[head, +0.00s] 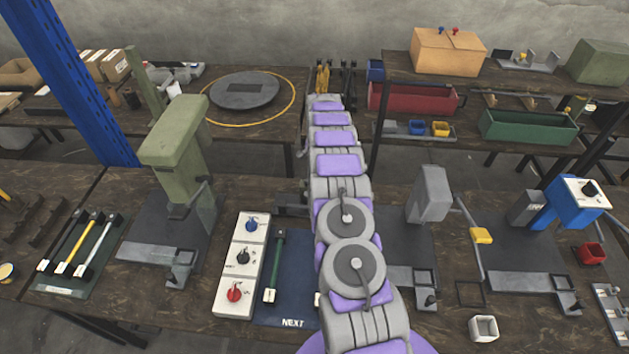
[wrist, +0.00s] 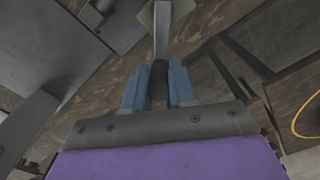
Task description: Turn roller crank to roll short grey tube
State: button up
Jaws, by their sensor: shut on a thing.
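In the wrist view, my gripper (wrist: 158,88) has two blue fingers closed around a dark round grip (wrist: 158,72). The grip sits at the end of a light grey bar (wrist: 161,32), and together they look like the roller crank. A pale green piece shows behind the bar. In the head view my own arm runs up the middle and hides the gripper, the crank and most of the roller. I cannot make out the short grey tube in either view.
A green press (head: 178,145) stands left of my arm, beside a panel with blue, black and red knobs (head: 243,262). A blue mat (head: 290,285) marked NEXT holds a green bar. Other presses and a white cup (head: 483,328) stand to the right. A round plate (head: 245,90) lies behind.

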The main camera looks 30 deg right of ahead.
jog(key=shift+s, duration=1)
jog(key=shift+s+a+r+p, duration=0.1)
jog(key=shift+s+a+p, duration=0.25)
jog(key=shift+s, duration=0.5)
jog(key=shift+c, duration=0.2)
jog(key=shift+o, duration=0.2)
jog(key=shift+s+a, duration=0.2)
jog(key=shift+s, duration=0.4)
jog(key=shift+s+a+p, duration=0.4)
jog(key=shift+s+a, duration=0.35)
jog(key=shift+a, duration=0.15)
jog(key=shift+o, duration=0.3)
jog(key=shift+s+a+f, duration=0.1)
jog(key=shift+s+a, duration=0.15)
jog(key=shift+a, duration=0.3)
jog(key=shift+s+a+f, duration=0.1)
jog(key=shift+s+a, duration=0.15)
jog(key=shift+a, duration=0.3)
jog(key=o, duration=0.5)
jog(key=shift+s+r, duration=0.1)
jog(key=o, duration=1.1)
